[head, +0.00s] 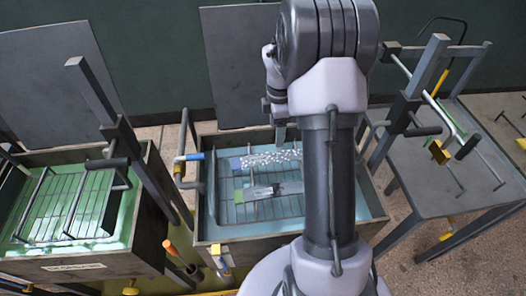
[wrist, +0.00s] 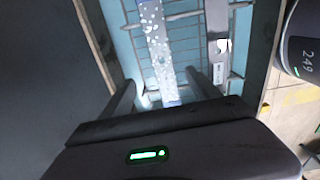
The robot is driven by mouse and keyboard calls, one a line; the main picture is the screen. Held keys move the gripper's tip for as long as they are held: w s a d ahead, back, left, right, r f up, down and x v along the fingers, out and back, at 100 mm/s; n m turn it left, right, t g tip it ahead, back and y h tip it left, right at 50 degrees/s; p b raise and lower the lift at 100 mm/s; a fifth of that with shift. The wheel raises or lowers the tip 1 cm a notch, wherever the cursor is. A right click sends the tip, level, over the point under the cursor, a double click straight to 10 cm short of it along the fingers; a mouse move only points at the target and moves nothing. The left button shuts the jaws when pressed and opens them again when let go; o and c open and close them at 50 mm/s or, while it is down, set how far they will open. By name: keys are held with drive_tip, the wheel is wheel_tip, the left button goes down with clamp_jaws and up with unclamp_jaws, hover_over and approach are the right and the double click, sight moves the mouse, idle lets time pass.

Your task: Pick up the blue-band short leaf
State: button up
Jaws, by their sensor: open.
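The blue-band leaf, a pale speckled strip (head: 272,158), lies on the wire rack in the middle tank, with a blue patch at its left end. In the wrist view the speckled leaf (wrist: 157,38) runs down between my fingers, with blue at its lower end. My gripper (wrist: 160,78) is open, one finger on each side of the leaf's line; the gap to it is unclear. In the head view my arm hides most of the gripper. A grey leaf with a green band (head: 270,190) lies in front of it, and a grey leaf (wrist: 217,35) shows right of it in the wrist view.
The middle tank (head: 250,232) has raised walls and a pipe with a blue collar (head: 190,157) at its left. A left tank (head: 85,268) holds an empty-looking wire rack. A grey table (head: 440,190) with a bar frame stands at the right.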

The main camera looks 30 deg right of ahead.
drive_tip(key=b, duration=0.2)
hover_over(275, 157)
drive_tip(key=f, duration=0.6)
drive_tip(key=shift+w+d+f, duration=0.2)
drive_tip(key=shift+w+d, duration=0.05)
drive_tip(key=shift+w, duration=0.15)
drive_tip(key=f, duration=0.2)
drive_tip(key=f+b, duration=0.2)
drive_tip(key=f, duration=0.1)
drive_tip(key=shift+s+a+f, duration=0.15)
drive_tip(key=shift+s+f, duration=0.15)
drive_tip(key=shift+r, duration=0.15)
drive_tip(key=shift+c, duration=0.2)
clamp_jaws()
